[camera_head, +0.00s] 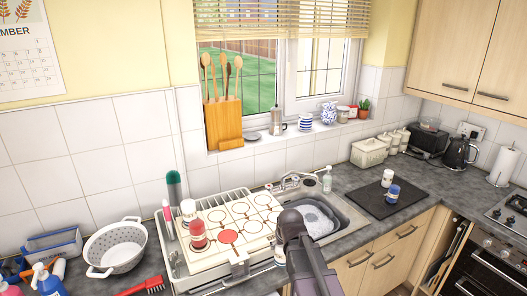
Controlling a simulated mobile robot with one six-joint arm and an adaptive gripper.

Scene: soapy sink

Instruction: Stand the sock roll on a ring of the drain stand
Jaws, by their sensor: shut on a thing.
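The white drain stand (262,200) lies across the left part of the sink, with several round rings marked on its top. One ring has a red disc (228,237). A red roll (198,236) and a white, dark-topped roll (189,210) stand at its left side. My gripper (290,228) is at the stand's front right edge, its fingers mostly hidden by my arm. It is shut on a pale roll (280,254), which shows only in part just left of my arm; I take this to be the sock roll.
A dark mat (375,204) on the right counter bears a white roll (388,178) and a blue roll (393,194). The tap (290,182) and soap bottle (327,180) stand behind the basin. A colander (116,246) and a red brush (141,287) are at left.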

